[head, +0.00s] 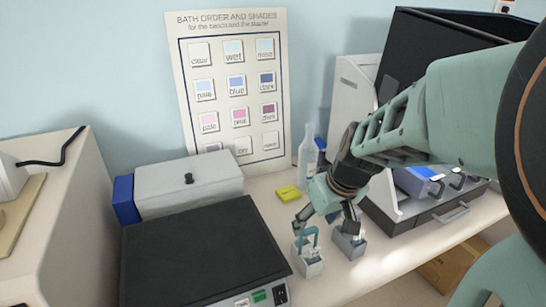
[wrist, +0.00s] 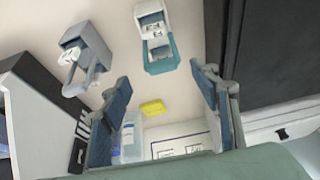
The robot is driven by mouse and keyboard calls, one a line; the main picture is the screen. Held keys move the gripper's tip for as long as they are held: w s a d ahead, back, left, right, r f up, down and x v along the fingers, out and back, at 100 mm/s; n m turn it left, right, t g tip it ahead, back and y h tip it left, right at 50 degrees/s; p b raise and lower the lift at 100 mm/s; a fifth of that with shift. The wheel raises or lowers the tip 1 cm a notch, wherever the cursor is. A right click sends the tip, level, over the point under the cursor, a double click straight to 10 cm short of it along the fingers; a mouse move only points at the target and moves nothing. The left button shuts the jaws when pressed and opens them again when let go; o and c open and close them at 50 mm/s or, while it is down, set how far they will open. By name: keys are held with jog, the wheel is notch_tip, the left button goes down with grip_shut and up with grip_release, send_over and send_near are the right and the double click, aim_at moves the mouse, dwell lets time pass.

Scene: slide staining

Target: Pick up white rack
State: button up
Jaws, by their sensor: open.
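A small white rack (head: 308,267) stands on the bench, with a teal handle-like loop at its top. In the wrist view the white rack (wrist: 152,20) is at the top centre, with a teal part beside it. A grey-blue holder (head: 349,246) with a pale loop handle stands just to its right; it also shows in the wrist view (wrist: 92,45) at upper left. My gripper (head: 325,224) is open, pointing down above and between the two. In the wrist view its fingers (wrist: 163,95) are spread with nothing between the tips. I cannot tell whether a finger touches the loop.
A dark-topped device (head: 200,252) lies left of the rack, close to it. A yellow block (head: 288,193) and a clear bottle (head: 308,150) stand behind. A drawer unit (head: 430,215) is at the right. The bench front edge is close to the holders.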

aim_at(312, 229)
jog(key=b+x, duration=0.2)
jog(key=x, duration=0.2)
jog(key=shift+f+b, duration=0.35)
jog(key=shift+f, duration=0.05)
jog(key=b+x, duration=0.1)
jog(key=x, duration=0.2)
jog(key=b+x, duration=0.1)
jog(key=x, duration=0.2)
jog(key=shift+a, duration=0.25)
jog(key=shift+r, duration=0.1)
jog(key=shift+c, duration=0.7)
jog(key=c, duration=1.1)
jog(key=shift+c, duration=0.2)
notch_tip(312, 229, up, 10)
jog(key=shift+f, duration=0.15)
jog(key=shift+w+d+f+m+h, duration=0.1)
jog(key=shift+w+f+m+h, duration=0.35)
jog(key=shift+m, duration=0.7)
jog(key=shift+w+d+f+m+h, duration=0.1)
jog(key=shift+w+f+m+h, duration=0.1)
jog(key=shift+w+m+h, duration=0.75)
jog(key=shift+w+d+f+m, duration=0.1)
jog(key=shift+w+f+m, duration=0.25)
jog(key=shift+m, duration=1.05)
